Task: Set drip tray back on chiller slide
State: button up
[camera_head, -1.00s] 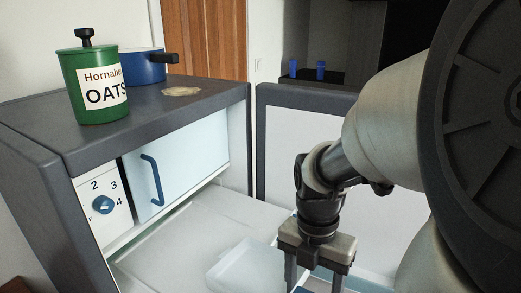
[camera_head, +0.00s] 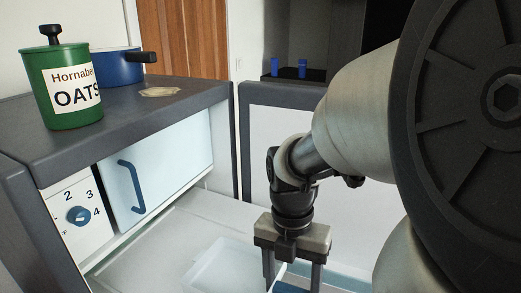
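The chiller (camera_head: 122,122) is a dark grey cabinet on the left with an open front. Inside it are a pale blue panel with a blue handle (camera_head: 132,186) and a white panel with a numbered dial (camera_head: 79,215). A clear, shallow tray-like piece (camera_head: 222,262) lies on the pale surface below, perhaps the drip tray; I cannot be sure. My gripper (camera_head: 293,276) points down just right of this piece. Its two fingers are apart, with tips at or below the picture's lower edge. A bit of blue shows low between them; I cannot tell whether they grip it.
On the chiller top stand a green oats canister (camera_head: 65,88) and a blue pot (camera_head: 108,67), with a beige flat patch (camera_head: 160,92) beside them. A grey-framed white door panel (camera_head: 255,150) stands behind my gripper. Two blue cups (camera_head: 302,68) are far back.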

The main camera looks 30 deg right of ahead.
jog(key=shift+t, duration=0.7)
jog(key=shift+w+a+r+b, duration=0.1)
jog(key=shift+w+a+b, duration=0.3)
jog(key=shift+w, duration=0.35)
jog(key=shift+w+a+b, duration=0.3)
jog(key=shift+w+a, duration=0.15)
jog(key=shift+w, duration=0.3)
jog(key=shift+w+a+r+b, duration=0.1)
jog(key=shift+w+a+b, duration=0.3)
jog(key=shift+w, duration=0.35)
jog(key=shift+w+a, duration=0.15)
jog(key=shift+w, duration=0.1)
send_over(214, 267)
jog(key=shift+f+p, duration=0.35)
jog(key=shift+f+b, duration=1)
jog(key=shift+f, duration=0.35)
